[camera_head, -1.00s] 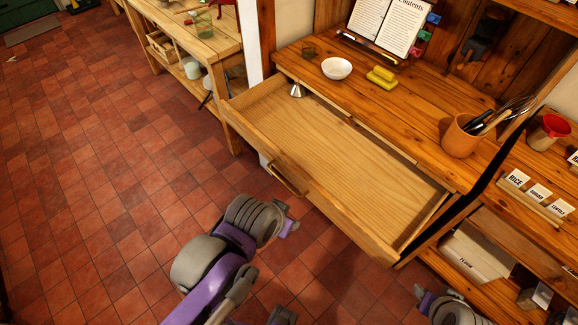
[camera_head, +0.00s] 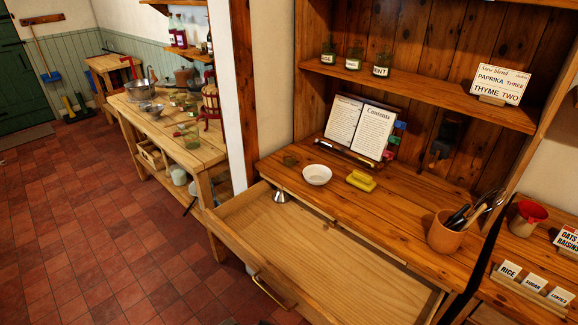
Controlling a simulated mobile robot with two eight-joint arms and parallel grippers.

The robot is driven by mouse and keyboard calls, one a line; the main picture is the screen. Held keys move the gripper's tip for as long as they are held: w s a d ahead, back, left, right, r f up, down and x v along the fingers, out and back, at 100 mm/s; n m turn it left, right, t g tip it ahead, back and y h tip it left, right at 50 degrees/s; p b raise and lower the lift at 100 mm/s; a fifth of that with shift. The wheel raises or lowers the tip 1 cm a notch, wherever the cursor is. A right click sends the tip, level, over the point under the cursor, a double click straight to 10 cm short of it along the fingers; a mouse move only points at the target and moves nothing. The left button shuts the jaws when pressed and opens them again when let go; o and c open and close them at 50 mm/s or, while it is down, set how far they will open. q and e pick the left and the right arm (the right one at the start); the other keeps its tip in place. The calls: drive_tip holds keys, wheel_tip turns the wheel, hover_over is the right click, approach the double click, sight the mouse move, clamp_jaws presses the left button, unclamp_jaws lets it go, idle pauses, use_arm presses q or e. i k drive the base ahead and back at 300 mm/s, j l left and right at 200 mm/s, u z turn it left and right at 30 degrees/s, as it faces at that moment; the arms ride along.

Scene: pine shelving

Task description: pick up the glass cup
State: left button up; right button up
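A small greenish glass cup (camera_head: 290,159) stands upright on the wooden desk (camera_head: 400,215), near its left end and left of a white bowl (camera_head: 317,174). I cannot tell which of the two the task means.
An open, mostly empty drawer (camera_head: 325,270) sticks out from the desk, with a metal funnel (camera_head: 281,196) at its back left. A yellow object (camera_head: 361,181), an open book (camera_head: 361,127) and a utensil pot (camera_head: 446,233) are on the desk. The tiled floor (camera_head: 90,220) at left is clear.

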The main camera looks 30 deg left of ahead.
sight(290, 159)
drive_tip(key=i+j, duration=0.2)
drive_tip(key=j, duration=0.15)
drive_tip(key=i+j+z, duration=0.15)
drive_tip(key=i+j, duration=0.2)
drive_tip(key=j, duration=0.3)
drive_tip(key=i+j+z, duration=0.15)
drive_tip(key=j, duration=0.2)
drive_tip(key=i+j, duration=0.2)
drive_tip(key=j, duration=0.2)
drive_tip(key=i+j+z, duration=0.15)
drive_tip(key=j, duration=0.2)
drive_tip(key=i+j, duration=0.15)
drive_tip(key=j, duration=0.25)
drive_tip(key=z, duration=0.05)
